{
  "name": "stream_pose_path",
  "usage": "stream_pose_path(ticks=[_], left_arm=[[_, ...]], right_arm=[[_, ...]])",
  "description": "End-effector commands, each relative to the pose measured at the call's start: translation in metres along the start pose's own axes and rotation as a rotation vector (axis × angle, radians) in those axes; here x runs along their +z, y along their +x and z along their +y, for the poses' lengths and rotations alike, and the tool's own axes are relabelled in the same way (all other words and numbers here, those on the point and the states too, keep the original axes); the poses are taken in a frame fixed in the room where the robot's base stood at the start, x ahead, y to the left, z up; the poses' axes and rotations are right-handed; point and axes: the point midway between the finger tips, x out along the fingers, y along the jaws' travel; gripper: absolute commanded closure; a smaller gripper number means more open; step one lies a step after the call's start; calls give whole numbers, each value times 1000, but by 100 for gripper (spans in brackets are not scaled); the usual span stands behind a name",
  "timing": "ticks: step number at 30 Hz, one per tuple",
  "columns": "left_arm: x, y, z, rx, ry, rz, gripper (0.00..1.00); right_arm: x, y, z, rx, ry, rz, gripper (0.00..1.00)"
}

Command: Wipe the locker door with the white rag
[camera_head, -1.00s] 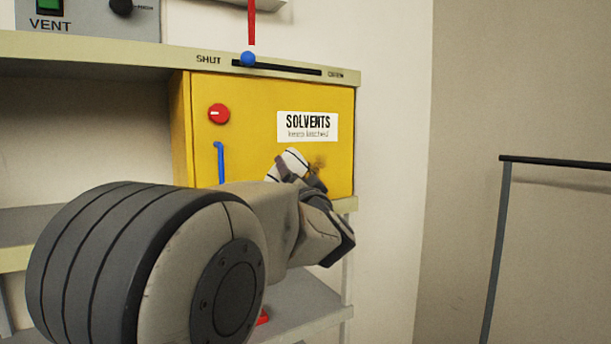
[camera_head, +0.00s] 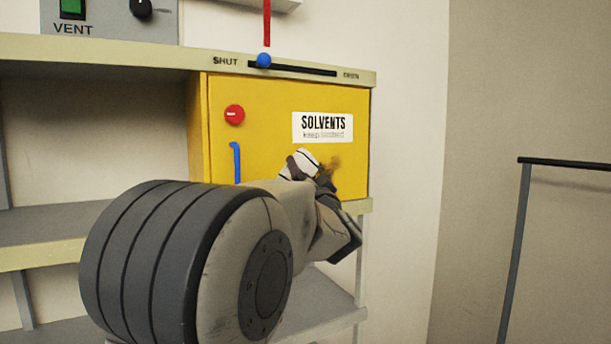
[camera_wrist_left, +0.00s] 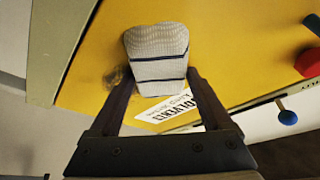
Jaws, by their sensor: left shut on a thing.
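The yellow locker door (camera_head: 272,122) is shut, with a white SOLVENTS label (camera_head: 322,127), a red knob (camera_head: 234,115) and a blue handle (camera_head: 236,162). A brown smudge (camera_head: 333,164) marks its lower right; it also shows in the left wrist view (camera_wrist_left: 113,77). My left gripper (camera_head: 312,166) is shut on the white rag (camera_head: 304,158) in front of the door, beside the smudge. In the left wrist view the rag (camera_wrist_left: 157,52) has dark stripes and sits between the fingers over the yellow door. I cannot tell whether the rag touches the door. My right gripper is not in view.
A slider with a blue knob (camera_head: 264,61) sits near SHUT on the shelf edge above the door. A panel marked VENT (camera_head: 105,20) stands at upper left. A dark rail (camera_head: 565,163) stands at right. My left arm covers the lower shelves.

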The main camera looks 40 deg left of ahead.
Motion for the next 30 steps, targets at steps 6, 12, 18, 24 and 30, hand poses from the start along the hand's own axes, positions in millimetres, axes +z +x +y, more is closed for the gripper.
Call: stream_pose_path(ticks=[6,12,18,24,30], left_arm=[[-5,2,4,1,0,1,62],[-17,5,16,3,2,1,62],[-23,7,26,1,1,0,62],[-32,12,35,2,1,1,62],[-41,17,47,1,1,1,62]], right_arm=[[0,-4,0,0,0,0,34],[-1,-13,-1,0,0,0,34],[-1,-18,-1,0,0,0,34],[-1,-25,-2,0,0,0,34],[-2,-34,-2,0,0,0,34]])
